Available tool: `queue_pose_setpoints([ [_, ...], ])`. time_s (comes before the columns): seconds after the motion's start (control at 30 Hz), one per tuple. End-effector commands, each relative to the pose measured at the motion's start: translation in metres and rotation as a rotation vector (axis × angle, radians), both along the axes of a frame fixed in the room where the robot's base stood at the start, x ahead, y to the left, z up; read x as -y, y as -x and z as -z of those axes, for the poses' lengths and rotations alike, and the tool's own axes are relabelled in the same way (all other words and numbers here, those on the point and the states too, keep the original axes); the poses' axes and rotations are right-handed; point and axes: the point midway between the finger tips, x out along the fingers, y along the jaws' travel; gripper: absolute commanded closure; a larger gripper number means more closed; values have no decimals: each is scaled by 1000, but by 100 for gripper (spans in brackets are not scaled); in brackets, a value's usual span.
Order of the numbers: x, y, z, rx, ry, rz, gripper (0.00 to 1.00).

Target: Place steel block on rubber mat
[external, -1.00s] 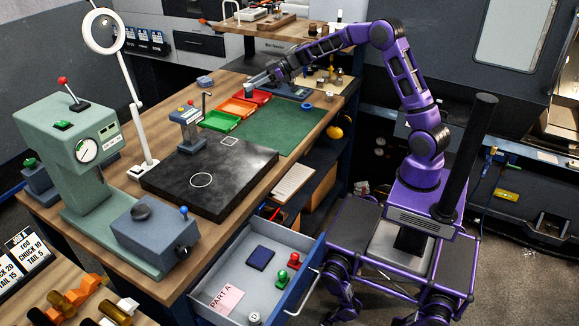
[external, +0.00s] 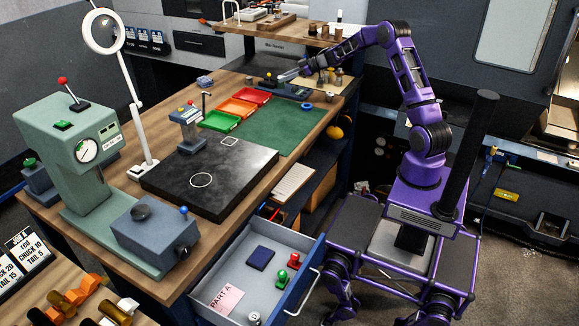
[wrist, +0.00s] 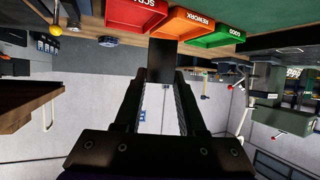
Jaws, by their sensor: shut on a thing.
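My gripper (external: 287,76) is over the far end of the workbench, beyond the trays. In the wrist view its two fingers (wrist: 160,75) are shut on a dark block, the steel block (wrist: 163,53), held at the fingertips. In the external view the block is too small to make out clearly. A flat green mat, which looks like the rubber mat (external: 270,130), lies on the bench to the right of the trays. Its near part is bare. The gripper is beyond the mat's far end, apart from its bare part.
Red (external: 257,96), orange (external: 238,107) and green (external: 220,121) trays line the mat's left side. A black slab (external: 210,180) lies nearer, with a small stand (external: 190,130) behind it. A small blue ring-shaped item (external: 306,106) sits near the mat's right edge. A drawer (external: 270,270) hangs open below.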

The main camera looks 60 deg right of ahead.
Motion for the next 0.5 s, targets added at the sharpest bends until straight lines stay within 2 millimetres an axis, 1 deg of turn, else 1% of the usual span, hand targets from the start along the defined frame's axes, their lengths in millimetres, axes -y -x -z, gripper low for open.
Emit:
queue_pose_setpoints([
  [0.03, 0, 0, 11, -3, -4, 1, 100],
  [0.2, 0, 0, 44, -2, -5, 0, 100],
  [0.3, -1, 0, 56, -1, -2, -1, 100],
  [0.43, -1, 0, 63, -1, -1, 0, 100],
  [0.5, -1, 0, 70, -1, -2, 0, 100],
])
